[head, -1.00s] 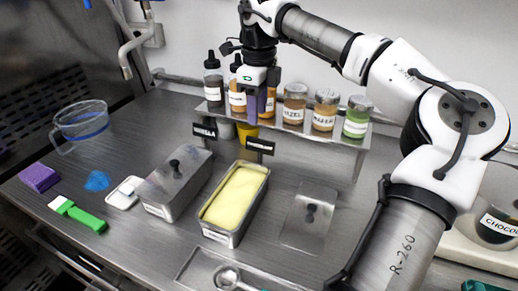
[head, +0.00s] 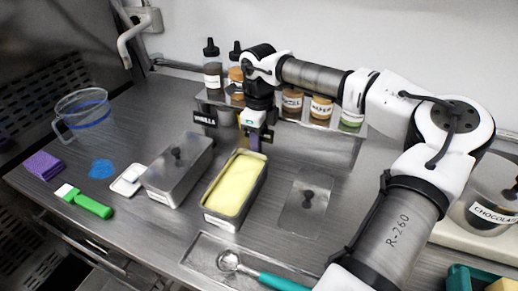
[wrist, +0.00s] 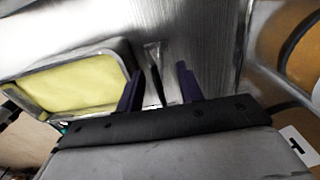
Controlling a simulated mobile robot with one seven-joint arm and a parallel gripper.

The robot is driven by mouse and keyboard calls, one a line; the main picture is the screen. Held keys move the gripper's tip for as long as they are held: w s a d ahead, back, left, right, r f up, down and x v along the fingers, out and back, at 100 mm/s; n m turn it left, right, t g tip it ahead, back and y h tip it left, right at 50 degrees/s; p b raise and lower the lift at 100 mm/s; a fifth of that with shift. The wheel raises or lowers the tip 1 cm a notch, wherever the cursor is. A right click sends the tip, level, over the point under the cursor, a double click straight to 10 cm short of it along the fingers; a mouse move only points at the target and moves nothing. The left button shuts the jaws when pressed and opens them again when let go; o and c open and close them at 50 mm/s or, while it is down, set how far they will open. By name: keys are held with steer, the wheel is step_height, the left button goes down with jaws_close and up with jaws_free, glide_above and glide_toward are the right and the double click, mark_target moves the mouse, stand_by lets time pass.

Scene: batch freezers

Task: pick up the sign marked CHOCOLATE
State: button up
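A small black sign (head: 268,136) stands behind the yellow tub, mostly hidden by my gripper in the head view; its lettering is not readable. My gripper (head: 254,144) points down over it. In the wrist view, the two purple fingers of my gripper (wrist: 158,88) are apart, with a thin dark upright piece, apparently the sign (wrist: 154,62), between them. I see no clear contact with either finger. Another black sign, marked VANILLA (head: 205,117), stands to the left.
The open tub of yellow ice cream (head: 207,218) is in front of my gripper, with a lidded steel tub (head: 165,187) left of it. A shelf of bottles and jars (head: 340,138) is close behind. A jar labelled CHOCOLATE (head: 490,213) stands far right. A loose lid (head: 318,212) lies right.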

steer(key=shift+f, duration=0.5)
jaws_close()
stand_by(1.1)
